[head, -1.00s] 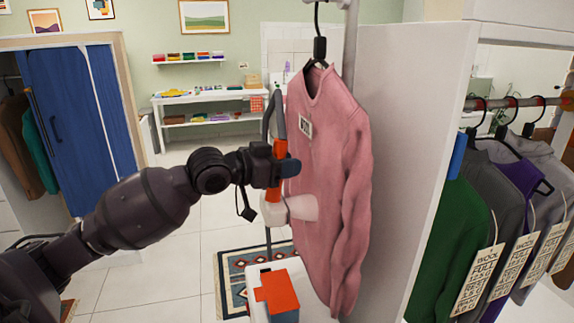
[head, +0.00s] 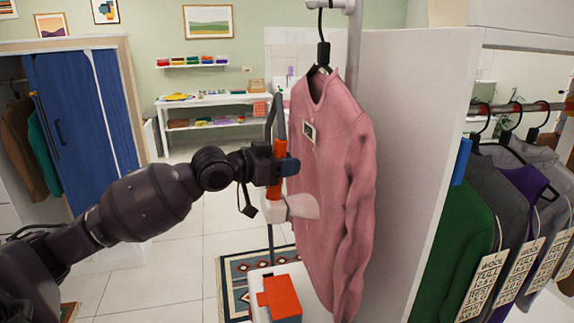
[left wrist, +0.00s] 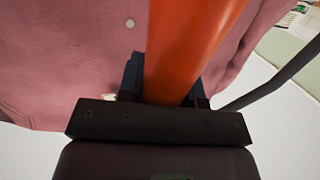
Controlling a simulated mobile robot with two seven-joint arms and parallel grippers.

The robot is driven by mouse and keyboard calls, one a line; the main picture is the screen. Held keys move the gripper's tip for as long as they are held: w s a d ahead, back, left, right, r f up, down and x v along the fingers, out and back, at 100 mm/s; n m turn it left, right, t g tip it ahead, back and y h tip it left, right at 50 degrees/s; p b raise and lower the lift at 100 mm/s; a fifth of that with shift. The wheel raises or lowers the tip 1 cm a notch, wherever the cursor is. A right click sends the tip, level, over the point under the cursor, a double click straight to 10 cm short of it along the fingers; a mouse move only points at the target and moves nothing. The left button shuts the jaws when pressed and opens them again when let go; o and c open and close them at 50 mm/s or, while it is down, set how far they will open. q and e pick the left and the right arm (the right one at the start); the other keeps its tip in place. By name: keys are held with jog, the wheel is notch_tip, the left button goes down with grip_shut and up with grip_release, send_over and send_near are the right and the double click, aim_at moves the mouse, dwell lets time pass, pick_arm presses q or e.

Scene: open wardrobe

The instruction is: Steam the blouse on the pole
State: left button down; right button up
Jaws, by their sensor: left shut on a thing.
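The pink blouse (head: 335,160) hangs on a black hanger (head: 323,56) from the pole (head: 353,40). Its front fills much of the left wrist view (left wrist: 60,60), where a button shows. My left gripper (head: 280,168) is shut on the orange handle of the steamer (head: 275,181), which is also in the left wrist view (left wrist: 188,45). The steamer's pale head points right, at the blouse's front around mid-height. Whether it touches the cloth I cannot tell. A dark hose rises from the handle. My right gripper is not in view.
A white panel (head: 408,150) stands close right of the blouse. Beyond it, several garments, including a green one (head: 460,235), hang on a rail. An orange-topped box (head: 283,295) stands below the blouse on a white surface. A patterned rug (head: 233,285) lies behind.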

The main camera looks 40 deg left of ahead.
pick_arm(q)
jog(key=shift+w+a, duration=0.4)
jog(key=shift+a, duration=0.05)
jog(key=shift+w+a, duration=0.45)
jog(key=shift+a, duration=0.1)
jog(key=shift+w+a+b, duration=0.25)
jog(key=shift+b, duration=0.15)
jog(key=shift+w+a, duration=0.2)
jog(key=shift+a, duration=0.05)
jog(key=shift+w+a+b, duration=0.2)
jog(key=shift+a+b, duration=0.05)
jog(key=shift+b, duration=0.05)
jog(key=shift+w+a, duration=0.1)
jog(key=shift+a, duration=0.05)
jog(key=shift+a, duration=0.1)
dwell(0.5)
